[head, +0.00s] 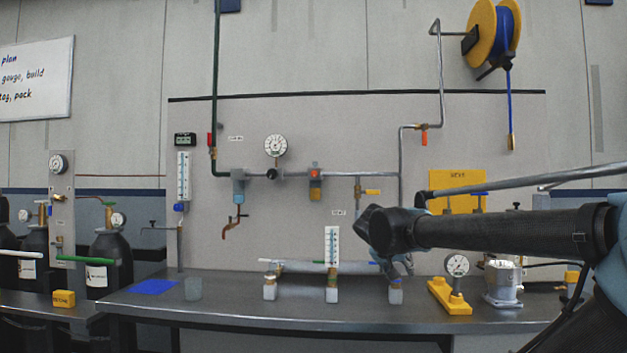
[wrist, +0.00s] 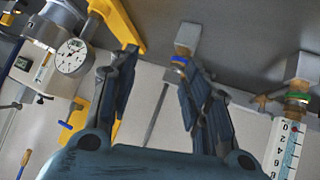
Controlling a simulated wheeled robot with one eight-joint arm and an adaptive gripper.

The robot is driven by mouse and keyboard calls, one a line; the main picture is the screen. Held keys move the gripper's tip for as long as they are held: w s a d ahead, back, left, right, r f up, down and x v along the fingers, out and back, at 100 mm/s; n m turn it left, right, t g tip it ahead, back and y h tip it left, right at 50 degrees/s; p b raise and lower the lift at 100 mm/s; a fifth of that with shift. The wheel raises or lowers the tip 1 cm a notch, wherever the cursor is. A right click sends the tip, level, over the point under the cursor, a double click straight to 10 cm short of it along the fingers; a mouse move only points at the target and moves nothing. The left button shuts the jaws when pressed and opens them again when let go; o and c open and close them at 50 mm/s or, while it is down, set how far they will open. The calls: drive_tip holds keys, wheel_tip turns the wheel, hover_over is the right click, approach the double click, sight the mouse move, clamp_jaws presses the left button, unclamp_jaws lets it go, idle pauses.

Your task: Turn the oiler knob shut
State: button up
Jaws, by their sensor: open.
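The likely oiler (head: 315,185) hangs from the pipe on the wall panel. It has an amber-brown body and a small orange-red knob (head: 315,172) on its front. I cannot tell from here how far the knob is turned. My gripper (head: 398,266) is low in front of the panel, right of and below the oiler, near the bench-top pipe. In the wrist view my gripper (wrist: 158,60) is open with nothing between its fingers. One finger overlaps a blue-ringed brass fitting (wrist: 180,63) on a white block; contact is unclear. The oiler is not recognisable in the wrist view.
A round gauge (head: 275,146) and a grey filter (head: 238,187) are left of the oiler. The bench front is clear.

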drive_tip(key=w+a+r+t, duration=0.3)
drive_tip(key=w+a+r, duration=0.25)
drive_tip(key=r, duration=0.25)
drive_tip(key=w+a+r+t, duration=0.2)
drive_tip(key=w+a+r, duration=0.2)
drive_tip(key=a+r, duration=0.3)
drive_tip(key=t+y, duration=0.4)
drive_tip(key=y, duration=0.1)
approach(314, 175)
drive_tip(key=w, duration=0.8)
drive_tip(key=shift+f, duration=0.1)
drive_tip(key=shift+c, duration=0.5)
clamp_jaws()
